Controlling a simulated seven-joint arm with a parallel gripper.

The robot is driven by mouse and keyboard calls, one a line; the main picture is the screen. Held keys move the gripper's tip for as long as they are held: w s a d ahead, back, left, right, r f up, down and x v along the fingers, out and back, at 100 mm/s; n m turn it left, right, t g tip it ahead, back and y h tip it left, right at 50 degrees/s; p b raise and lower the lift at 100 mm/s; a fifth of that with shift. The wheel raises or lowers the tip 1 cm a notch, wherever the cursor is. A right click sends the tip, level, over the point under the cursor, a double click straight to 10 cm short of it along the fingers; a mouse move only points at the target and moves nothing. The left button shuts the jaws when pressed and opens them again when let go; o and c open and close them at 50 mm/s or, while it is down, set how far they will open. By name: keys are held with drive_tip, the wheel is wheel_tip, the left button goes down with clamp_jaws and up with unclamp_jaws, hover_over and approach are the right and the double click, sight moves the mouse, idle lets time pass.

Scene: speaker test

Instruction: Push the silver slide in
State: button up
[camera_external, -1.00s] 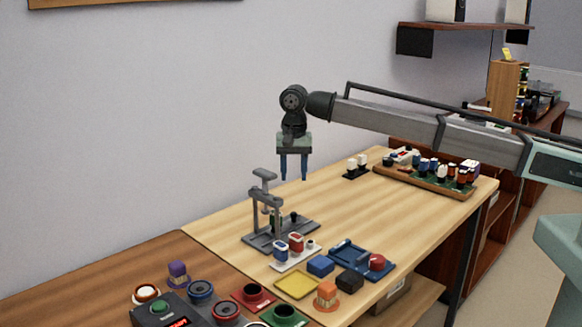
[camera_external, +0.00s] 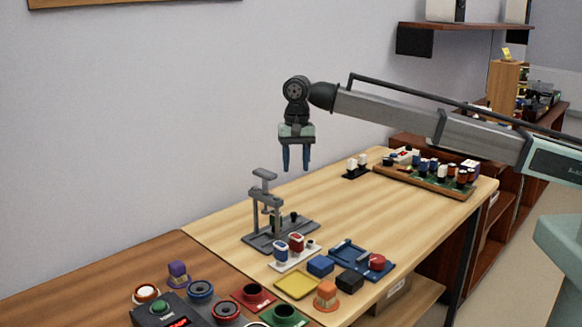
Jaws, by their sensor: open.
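My gripper (camera_external: 296,161) hangs pointing down above the light wooden table, its two blue fingers apart with nothing between them. A grey metal press-like fixture (camera_external: 266,205) stands upright on a flat grey base below and to the left of my gripper, well apart from it. A blue tray-like fixture (camera_external: 347,254) lies farther right, with a red round knob (camera_external: 377,262) at its right end. I cannot make out for sure which part is the silver slide at this size.
A white plate with blue and red pieces (camera_external: 297,244), a yellow tray (camera_external: 296,284), a blue block (camera_external: 320,265) and a black block (camera_external: 350,281) crowd the front. A board of small parts (camera_external: 425,180) lies at the back right. The table's middle is clear.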

sight(293, 213)
drive_tip(key=f+n, duration=0.3)
drive_tip(key=f, duration=0.1)
drive_tip(key=f+n, duration=0.3)
drive_tip(key=f, duration=0.2)
drive_tip(key=s+f+n, duration=0.1)
drive_tip(key=f+n, duration=0.2)
drive_tip(key=f, duration=0.1)
drive_tip(key=shift+a+f, duration=0.3)
drive_tip(key=shift+f, duration=0.1)
idle(0.4)
clamp_jaws()
idle(0.5)
